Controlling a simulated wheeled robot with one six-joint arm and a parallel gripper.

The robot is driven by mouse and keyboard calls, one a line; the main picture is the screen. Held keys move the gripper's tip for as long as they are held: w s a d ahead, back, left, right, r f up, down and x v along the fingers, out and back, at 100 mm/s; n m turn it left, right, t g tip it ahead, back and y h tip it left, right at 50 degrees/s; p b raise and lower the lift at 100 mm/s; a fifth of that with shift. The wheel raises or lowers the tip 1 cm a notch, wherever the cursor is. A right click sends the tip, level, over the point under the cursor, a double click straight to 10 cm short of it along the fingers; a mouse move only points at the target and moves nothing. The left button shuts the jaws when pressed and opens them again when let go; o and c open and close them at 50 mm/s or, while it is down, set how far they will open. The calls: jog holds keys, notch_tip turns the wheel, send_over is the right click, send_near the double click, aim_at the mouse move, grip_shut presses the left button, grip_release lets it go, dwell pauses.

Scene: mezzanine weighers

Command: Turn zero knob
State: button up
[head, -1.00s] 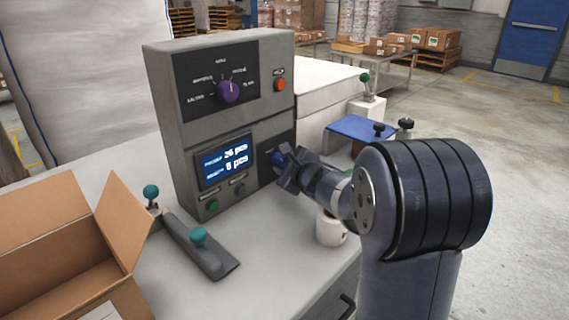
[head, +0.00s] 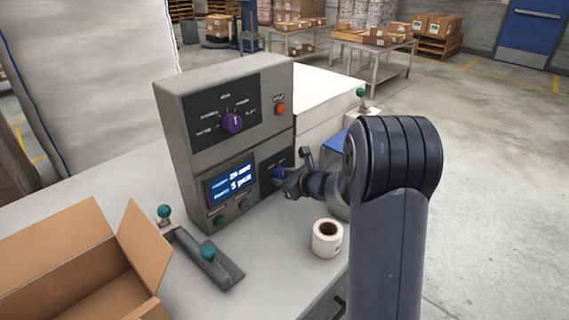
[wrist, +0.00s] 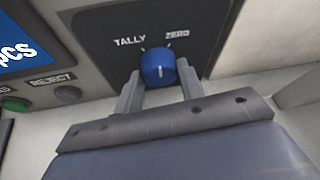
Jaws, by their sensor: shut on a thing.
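The blue zero knob (wrist: 158,66) sits on a dark panel, below the printed words TALLY and ZERO. In the wrist view its white line is near upright, between the two words. My gripper (wrist: 160,76) has one finger on each side of the knob and is shut on it. In the head view, my gripper (head: 284,178) is at the lower right of the grey control box (head: 180,130). There the knob (head: 278,173) is partly hidden by the fingers.
A purple selector knob (head: 232,122) and an orange button (head: 281,109) are higher on the box. A lit display (head: 232,180) is left of my gripper.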

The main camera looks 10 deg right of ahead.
jog(key=m+p, duration=0.1)
jog(key=p, duration=0.1)
jog(key=m+g+y+p, duration=0.1)
jog(key=p, duration=0.1)
jog(key=shift+d+r+y+p, duration=0.15)
jog(key=shift+r+y+p, duration=0.1)
jog(key=shift+y+p, duration=0.05)
jog(key=shift+w+f+m+g+y+p, duration=0.15)
jog(key=shift+m+g+y+p, duration=0.55)
jog(key=shift+m+p, duration=0.8)
jog(key=shift+f, duration=0.1)
jog(key=o, duration=1)
jog(key=shift+d, duration=0.1)
jog(key=b+v, duration=0.1)
jog(key=v, duration=0.9)
jog(key=shift+s+d, duration=0.25)
jog(key=shift+s, duration=0.05)
